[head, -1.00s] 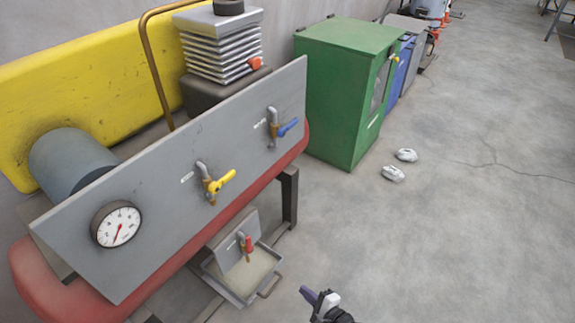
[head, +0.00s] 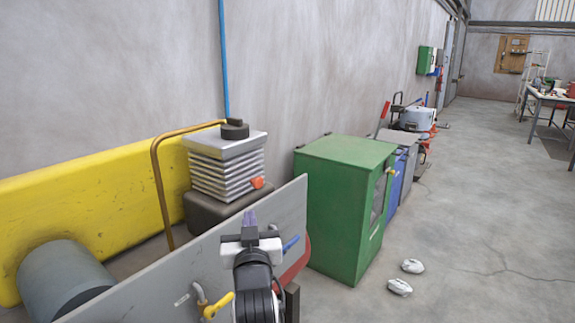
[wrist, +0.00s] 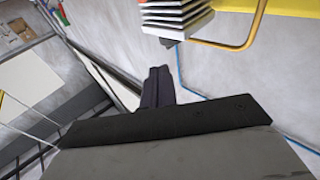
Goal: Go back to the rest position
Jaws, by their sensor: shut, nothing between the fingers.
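My gripper (head: 249,218) is raised in front of the grey panel (head: 150,280) in the head view, its fingers pointing up. In the wrist view the dark fingers (wrist: 157,86) are together with nothing between them. The gripper partly covers the panel and the blue-handled valve (head: 291,244). The yellow-handled valve (head: 217,306) shows at the bottom, left of my arm. The gauge, the red-handled tap and the tray are out of view.
A ribbed grey stack (head: 227,170) and a yellow tank (head: 90,215) stand behind the panel. A green cabinet (head: 340,210) is to the right. Two small white objects (head: 412,266) lie on the floor. The floor (head: 480,220) further right is mostly open.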

